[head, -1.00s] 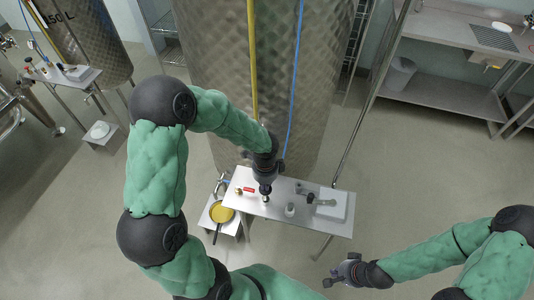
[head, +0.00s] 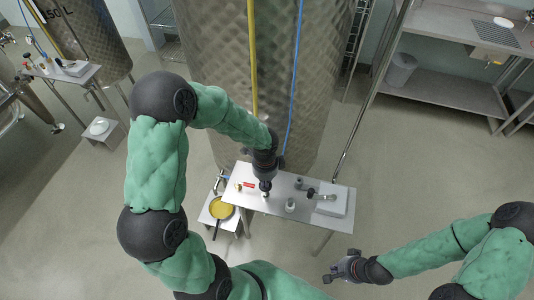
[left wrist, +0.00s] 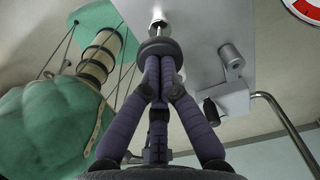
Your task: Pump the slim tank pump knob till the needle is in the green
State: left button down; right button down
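The pump knob (left wrist: 158,45) is a dark round disc at the end of a thin metal rod, in the left wrist view. The rod runs to a pale collar (left wrist: 158,17) on the steel table. My left gripper (left wrist: 158,68) has its fingers drawn together on the knob. In the head view my left gripper (head: 266,186) is over the table (head: 270,210) in front of the big vat, hiding the knob. A red-and-white gauge (left wrist: 306,7) is cut off at the wrist view's corner; its needle is not visible. My right gripper (head: 342,269) is apart from the table; its opening is unclear.
A yellow pan (head: 221,209) sits on a low stand at left. The tall vat (head: 215,80) stands behind. Floor to the right is open.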

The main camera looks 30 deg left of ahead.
aim_at(265, 189)
pick_arm(q)
jog(key=shift+s+f+b, duration=0.1)
jog(key=shift+f+b, duration=1.65)
jog(key=shift+f, duration=0.8)
notch_tip(265, 189, up, 6)
jog(key=p, duration=0.5)
jog(key=shift+r, duration=0.2)
notch_tip(265, 189, up, 6)
jog(key=p, duration=0.5)
jog(key=shift+p, duration=0.4)
